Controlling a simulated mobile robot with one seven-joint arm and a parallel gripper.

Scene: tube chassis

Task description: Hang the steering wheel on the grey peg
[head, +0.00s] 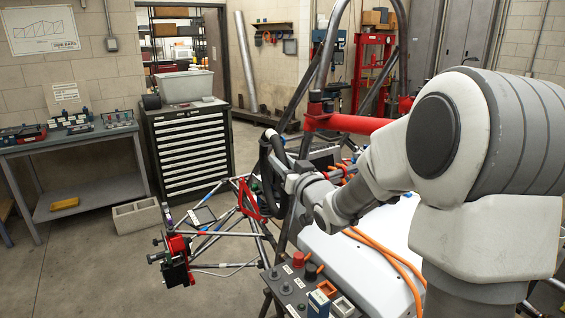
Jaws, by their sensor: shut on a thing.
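The steering wheel (265,160) shows as a dark, thick rim seen nearly edge-on, close to the tube chassis (322,68). My gripper (283,172) is at the rim's right side, shut on it, with the arm reaching in from the right. The wheel is upright and off the floor. Its far side and hub are hard to make out against the dark tubes and my gripper. I cannot pick out the grey peg for certain. I cannot tell whether the wheel touches the chassis.
A red triangular bracket (248,199) sits just below left of the wheel. A red bar (345,122) crosses the frame above right. A control box (290,285) and orange cables (388,255) lie in front. A drawer cabinet (186,150) stands behind, with open floor at left.

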